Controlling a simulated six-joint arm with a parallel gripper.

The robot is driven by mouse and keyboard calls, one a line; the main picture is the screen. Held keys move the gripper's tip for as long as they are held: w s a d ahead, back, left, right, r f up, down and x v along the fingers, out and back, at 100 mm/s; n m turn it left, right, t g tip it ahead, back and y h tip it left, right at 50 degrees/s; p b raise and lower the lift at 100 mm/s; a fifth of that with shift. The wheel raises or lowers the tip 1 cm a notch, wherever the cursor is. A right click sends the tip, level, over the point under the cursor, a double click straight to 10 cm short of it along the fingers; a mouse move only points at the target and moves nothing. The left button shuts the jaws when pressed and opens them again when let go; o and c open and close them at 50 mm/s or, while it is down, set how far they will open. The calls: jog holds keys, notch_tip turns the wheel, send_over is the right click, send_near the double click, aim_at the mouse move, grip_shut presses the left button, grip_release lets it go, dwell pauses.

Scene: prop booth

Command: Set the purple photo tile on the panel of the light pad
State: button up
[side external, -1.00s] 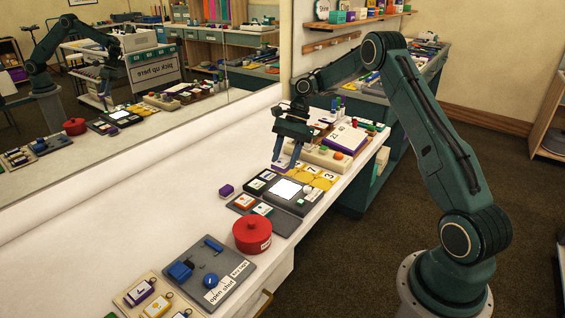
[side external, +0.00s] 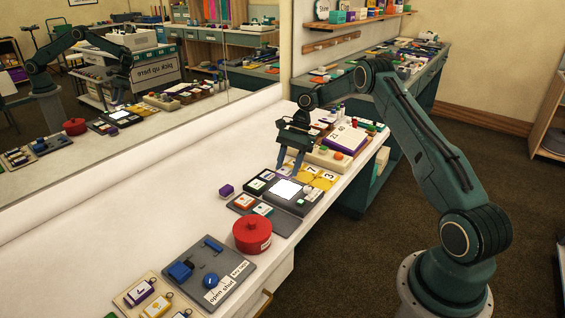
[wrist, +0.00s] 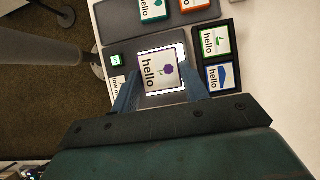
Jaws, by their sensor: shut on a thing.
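The purple photo tile (wrist: 160,73) is a white-faced square with "hello" and a purple flower-like mark. My gripper (wrist: 159,82) is shut on it, one finger at each side, in the wrist view. The tile is over the bright panel (wrist: 181,48) of the light pad, whose lit edge shows around it. I cannot tell whether the tile touches the panel. In the side view my gripper (side external: 290,168) is just above the white panel (side external: 287,188) of the dark grey light pad (side external: 297,208); the tile is not distinct there.
A black tray (wrist: 233,55) with green and blue tiles lies beside the pad. A grey tray (side external: 284,223) holds orange and green tiles.

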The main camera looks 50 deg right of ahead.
aim_at(288, 186)
jog(key=shift+f, duration=2.5)
jog(key=o, duration=1.1)
jog(key=shift+c, duration=0.2)
jog(key=v, duration=0.7)
jog(key=shift+d+r, duration=0.1)
jog(key=shift+r, duration=0.05)
